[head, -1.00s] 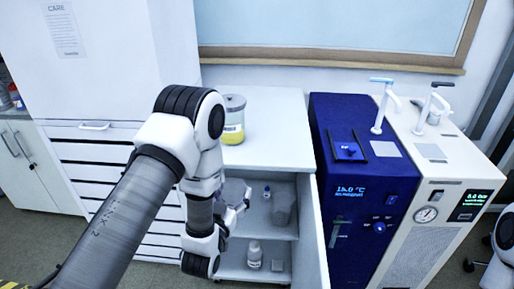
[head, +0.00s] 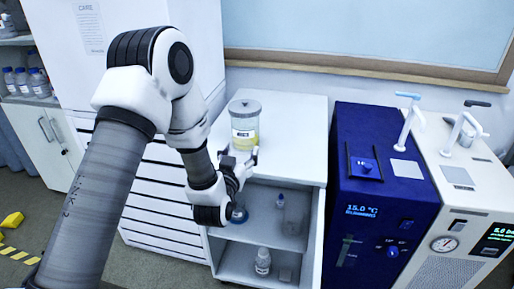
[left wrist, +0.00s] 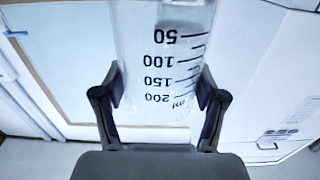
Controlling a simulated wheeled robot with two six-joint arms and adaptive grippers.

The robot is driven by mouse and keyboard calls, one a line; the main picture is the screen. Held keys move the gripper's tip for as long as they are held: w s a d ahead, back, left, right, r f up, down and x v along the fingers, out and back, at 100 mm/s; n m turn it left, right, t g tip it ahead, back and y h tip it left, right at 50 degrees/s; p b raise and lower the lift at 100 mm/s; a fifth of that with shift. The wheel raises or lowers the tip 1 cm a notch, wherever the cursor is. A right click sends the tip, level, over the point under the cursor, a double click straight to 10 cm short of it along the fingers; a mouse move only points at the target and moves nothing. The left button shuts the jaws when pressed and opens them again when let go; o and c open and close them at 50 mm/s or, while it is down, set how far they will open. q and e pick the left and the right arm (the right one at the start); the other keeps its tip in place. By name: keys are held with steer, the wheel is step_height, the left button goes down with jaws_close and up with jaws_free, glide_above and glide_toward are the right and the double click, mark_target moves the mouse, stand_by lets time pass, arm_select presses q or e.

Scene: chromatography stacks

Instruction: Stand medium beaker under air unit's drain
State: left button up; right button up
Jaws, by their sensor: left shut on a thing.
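My left gripper (head: 244,170) is shut on a clear graduated beaker, with one finger on each side of it. The beaker (left wrist: 165,60) shows in the left wrist view with marks from 50 to 200 ml, its print upside down in that picture. In the head view the gripper is at the cabinet's front edge, and I cannot make out the held beaker there. The white unit with a round gauge and dark display (head: 470,225), apparently the air unit, stands at the right. I cannot make out a separate drain. My right gripper is out of view.
A lidded jar of yellow contents (head: 245,135) stands on the white cabinet (head: 300,120). Its open shelves hold a clear vessel (head: 297,216) and a white bottle (head: 263,262). A blue unit reading 15.0 °C (head: 370,240) stands between the cabinet and the white unit.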

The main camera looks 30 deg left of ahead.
arm_select(q)
steer(key=w+f+p, duration=0.1)
steer(key=w, duration=0.2)
steer(key=w+f+p, duration=0.1)
steer(key=w, duration=0.3)
steer(key=w+a+f, duration=0.1)
steer(key=w+f, duration=0.1)
steer(key=w, duration=0.2)
steer(key=shift+w+a+p, duration=0.1)
steer(key=shift+w+p, duration=0.15)
steer(key=shift+p, duration=0.15)
steer(key=shift+w+f, duration=0.1)
steer(key=shift+f, duration=0.25)
steer(key=shift+f+b, duration=0.2)
steer(key=shift+b, duration=0.15)
steer(key=o, duration=1.2)
steer(key=shift+r, duration=0.15)
